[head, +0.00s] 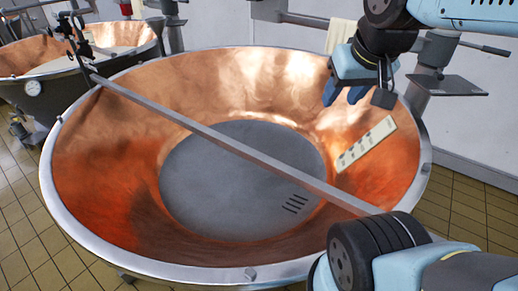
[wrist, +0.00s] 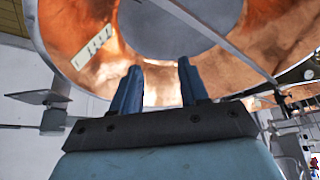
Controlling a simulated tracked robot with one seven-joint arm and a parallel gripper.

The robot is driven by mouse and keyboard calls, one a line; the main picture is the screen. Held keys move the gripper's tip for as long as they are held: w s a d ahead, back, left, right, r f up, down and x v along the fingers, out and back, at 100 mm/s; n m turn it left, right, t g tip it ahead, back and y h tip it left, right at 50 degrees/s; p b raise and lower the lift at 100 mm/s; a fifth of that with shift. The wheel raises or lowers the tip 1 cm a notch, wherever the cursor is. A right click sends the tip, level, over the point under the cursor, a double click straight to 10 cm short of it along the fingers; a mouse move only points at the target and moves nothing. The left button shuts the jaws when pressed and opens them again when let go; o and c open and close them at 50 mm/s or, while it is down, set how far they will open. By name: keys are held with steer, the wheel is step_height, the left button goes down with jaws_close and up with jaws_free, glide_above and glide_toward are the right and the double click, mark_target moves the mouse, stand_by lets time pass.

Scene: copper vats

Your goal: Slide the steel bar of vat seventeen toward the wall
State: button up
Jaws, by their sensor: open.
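The steel bar (head: 225,143) lies slantwise across the open copper vat (head: 110,165), from the far left rim to the near right rim. My own arm hides its near right end. In the wrist view the bar (wrist: 215,38) runs beyond and to the right of my fingers. My gripper (head: 343,98) hangs over the far right part of the vat, apart from the bar. Its two blue fingers are spread and empty, and they also show in the wrist view (wrist: 157,68). A pale plate (head: 367,145) with dark marks sits on the vat's inner right side; its number is not legible.
A second copper vat (head: 30,55) with a gauge on its side stands at the far left. A grey post with a flat plate (head: 447,85) stands by the right rim. A white wall (head: 470,135) is behind. A cream cloth (head: 340,35) hangs at the back.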

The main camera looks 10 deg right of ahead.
steer(key=o, duration=0.3)
steer(key=shift+w, duration=0.3)
steer(key=shift+o, duration=0.2)
steer(key=w+a+f+n+g, duration=0.1)
steer(key=w+a+f+n, duration=0.1)
steer(key=w, duration=0.5)
steer(key=shift+w+f+g, duration=0.3)
steer(key=n+g, duration=0.4)
steer(key=n, duration=0.3)
glide_above(262, 157)
step_height(262, 157, down, 22)
step_height(262, 157, down, 14)
steer(key=shift+w+r, duration=0.1)
steer(key=shift+r, duration=0.1)
